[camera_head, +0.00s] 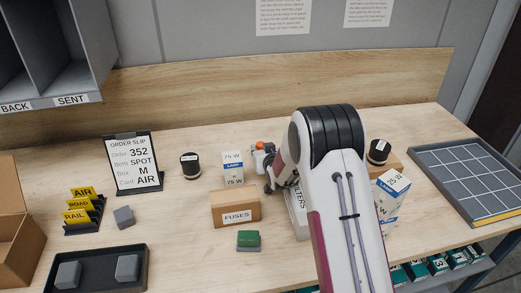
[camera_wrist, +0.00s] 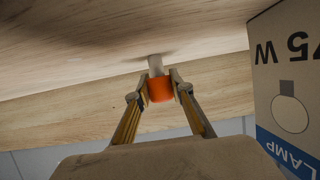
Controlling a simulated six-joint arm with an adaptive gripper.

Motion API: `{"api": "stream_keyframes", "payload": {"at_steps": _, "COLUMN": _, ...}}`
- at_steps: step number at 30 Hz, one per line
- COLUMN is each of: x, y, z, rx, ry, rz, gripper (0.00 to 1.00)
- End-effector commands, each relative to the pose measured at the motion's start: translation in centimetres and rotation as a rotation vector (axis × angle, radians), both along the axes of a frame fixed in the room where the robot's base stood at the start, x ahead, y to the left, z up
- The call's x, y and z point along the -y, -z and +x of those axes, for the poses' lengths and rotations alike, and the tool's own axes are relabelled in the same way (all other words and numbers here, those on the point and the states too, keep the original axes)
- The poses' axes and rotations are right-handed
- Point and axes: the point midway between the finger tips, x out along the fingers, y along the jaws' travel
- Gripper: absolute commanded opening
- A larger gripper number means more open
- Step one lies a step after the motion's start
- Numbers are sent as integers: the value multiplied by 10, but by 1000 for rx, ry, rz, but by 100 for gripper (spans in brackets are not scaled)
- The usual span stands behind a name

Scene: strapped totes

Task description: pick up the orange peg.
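The orange peg (camera_wrist: 160,90) is between the two fingertips of my gripper (camera_wrist: 160,88) in the wrist view. It fills the gap, and both fingers appear to press on its sides. A pale grey stem extends from its orange part towards the tabletop; I cannot tell whether the stem touches the wood. In the head view a small bit of orange (camera_head: 266,147) shows beside my gripper (camera_head: 271,172), left of my arm. My arm hides much of the area around it.
A lamp box (camera_wrist: 290,85) stands close beside my gripper in the wrist view. In the head view, a lamp box (camera_head: 232,168) and a fuses box (camera_head: 236,208) stand left of my gripper. A filters box (camera_head: 298,213) is partly behind my arm. A gridded tray (camera_head: 470,175) lies right.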

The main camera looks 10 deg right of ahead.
Motion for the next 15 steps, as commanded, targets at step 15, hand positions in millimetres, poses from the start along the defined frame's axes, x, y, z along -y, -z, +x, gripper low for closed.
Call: {"api": "stream_keyframes", "payload": {"at_steps": 15, "x": 0, "y": -4, "z": 0, "rx": 1, "ry": 0, "rz": 0, "gripper": 0}}
